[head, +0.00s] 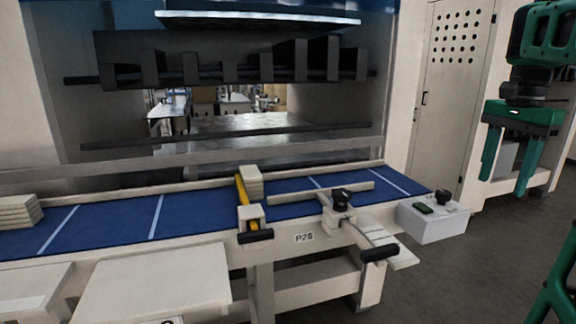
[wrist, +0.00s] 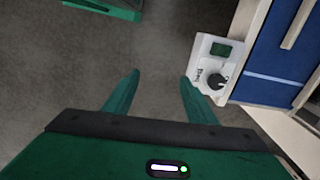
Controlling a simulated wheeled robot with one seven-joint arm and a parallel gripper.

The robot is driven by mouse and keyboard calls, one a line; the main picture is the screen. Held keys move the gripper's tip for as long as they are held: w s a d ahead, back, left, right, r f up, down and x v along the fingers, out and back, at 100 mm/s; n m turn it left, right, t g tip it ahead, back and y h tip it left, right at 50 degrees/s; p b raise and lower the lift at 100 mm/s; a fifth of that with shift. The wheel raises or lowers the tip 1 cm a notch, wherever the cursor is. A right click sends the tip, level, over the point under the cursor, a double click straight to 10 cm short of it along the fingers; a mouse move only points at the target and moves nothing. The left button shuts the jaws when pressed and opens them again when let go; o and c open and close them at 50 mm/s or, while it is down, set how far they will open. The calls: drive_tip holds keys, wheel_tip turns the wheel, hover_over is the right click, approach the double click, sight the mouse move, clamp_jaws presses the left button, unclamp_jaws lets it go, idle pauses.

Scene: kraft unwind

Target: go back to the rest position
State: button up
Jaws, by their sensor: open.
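My gripper (head: 507,160) is green with two fingers pointing down, at the right of the head view. It hangs in the air to the right of the conveyor and above the dark floor. In the wrist view my gripper (wrist: 155,88) has its fingers apart, with only floor between them. It is open and empty. It touches nothing.
A blue conveyor belt (head: 105,227) carries a cream block (head: 250,181) at its middle and a stack of pale slabs (head: 18,211) at the left. A control box (head: 433,222) with a black knob sits at its right end, close to my gripper in the wrist view (wrist: 205,60).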

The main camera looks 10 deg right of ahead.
drive_tip(key=s+a+f+n, duration=0.5)
drive_tip(key=a+f, duration=0.3)
drive_tip(key=f, duration=0.2)
drive_tip(key=s+a+f+n, duration=0.5)
drive_tip(key=s+a+f, duration=0.3)
drive_tip(key=f, duration=0.3)
drive_tip(key=shift+f, duration=0.25)
drive_tip(key=shift+s, duration=0.1)
